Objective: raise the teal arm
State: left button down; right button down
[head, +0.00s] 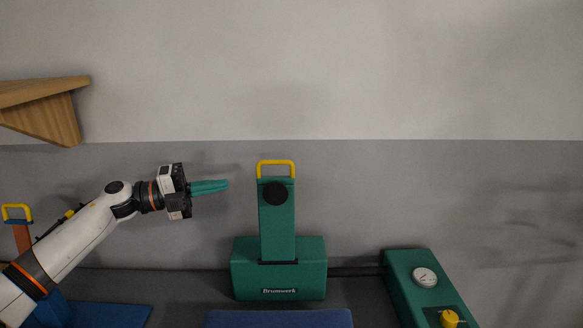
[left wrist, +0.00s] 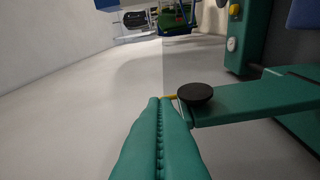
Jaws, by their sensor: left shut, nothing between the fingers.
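The teal arm (head: 277,222) rises from a teal base block (head: 279,285) in the middle of the head view. It has a yellow handle (head: 276,164) on its end and a black round knob (head: 275,193) on its face. The teal arm (left wrist: 255,100) and its black knob (left wrist: 195,93) also show in the left wrist view, where the handle is mostly hidden. My left gripper (head: 226,185) has teal fingers, shut and empty. It is left of the teal arm, slightly below handle height, with a gap between. Its shut fingers (left wrist: 160,100) show in the wrist view. My right gripper is out of view.
A wooden shelf (head: 45,92) juts from the wall at upper left. Another yellow handle (head: 17,206) on a blue and orange part is at far left. A teal box (head: 405,268) with a gauge stands at right. A blue pad (head: 279,319) lies in front.

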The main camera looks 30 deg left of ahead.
aim_at(265, 189)
pick_arm(q)
jog(key=p+x, duration=0.2)
jog(key=x, duration=0.1)
jog(key=w+a+p+x, duration=0.1)
jog(key=p+x, duration=0.1)
jog(key=x, duration=0.2)
jog(key=p+x, duration=0.2)
jog(key=x, duration=0.2)
jog(key=shift+w+a+r, duration=0.3)
jog(key=shift+w+r, duration=0.05)
jog(key=shift+w, duration=0.15)
jog(key=shift+w+a+f+p, duration=0.15)
jog(key=shift+w+a+p, duration=0.15)
jog(key=shift+w+p, duration=0.15)
